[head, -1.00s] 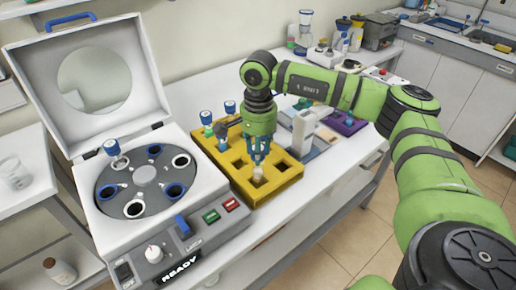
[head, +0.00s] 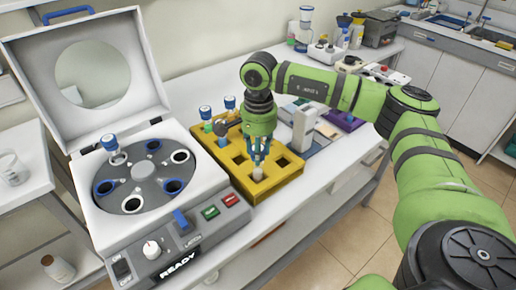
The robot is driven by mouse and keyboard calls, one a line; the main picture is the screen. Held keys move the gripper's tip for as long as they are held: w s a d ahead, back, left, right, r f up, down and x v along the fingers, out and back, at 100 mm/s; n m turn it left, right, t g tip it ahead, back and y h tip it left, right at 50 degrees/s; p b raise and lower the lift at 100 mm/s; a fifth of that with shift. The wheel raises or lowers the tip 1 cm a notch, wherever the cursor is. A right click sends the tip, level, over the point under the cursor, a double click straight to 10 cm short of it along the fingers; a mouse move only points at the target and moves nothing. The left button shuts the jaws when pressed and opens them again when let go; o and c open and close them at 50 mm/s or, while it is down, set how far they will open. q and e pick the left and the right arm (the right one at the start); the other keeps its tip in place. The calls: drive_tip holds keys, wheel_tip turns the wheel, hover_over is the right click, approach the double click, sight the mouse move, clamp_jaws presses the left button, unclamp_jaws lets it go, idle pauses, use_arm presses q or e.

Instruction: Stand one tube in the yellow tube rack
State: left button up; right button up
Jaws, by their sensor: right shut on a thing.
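The yellow tube rack (head: 285,183) stands on the bench right of the centrifuge. Tubes with blue caps (head: 205,112) (head: 230,102) and one with a dark cap (head: 220,127) stand in its back left part. My right gripper (head: 258,161) points down over the front part of the rack. It is shut on a tube (head: 258,172), of which only a pale part shows between and below the blue fingers. I cannot tell how deep this tube sits in a hole. My left gripper is out of view.
The open centrifuge (head: 148,226) stands at left, its lid raised, with one blue-capped tube (head: 110,143) in its rotor. A white device (head: 303,128) stands behind the rack at right. The bench's front edge is close to the rack.

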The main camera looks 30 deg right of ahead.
drive_tip(key=shift+f+b, duration=1)
drive_tip(key=shift+f, duration=0.2)
idle(0.6)
drive_tip(key=o, duration=1.2)
wheel_tip(320, 180, up, 12)
drive_tip(key=shift+d+r, duration=0.1)
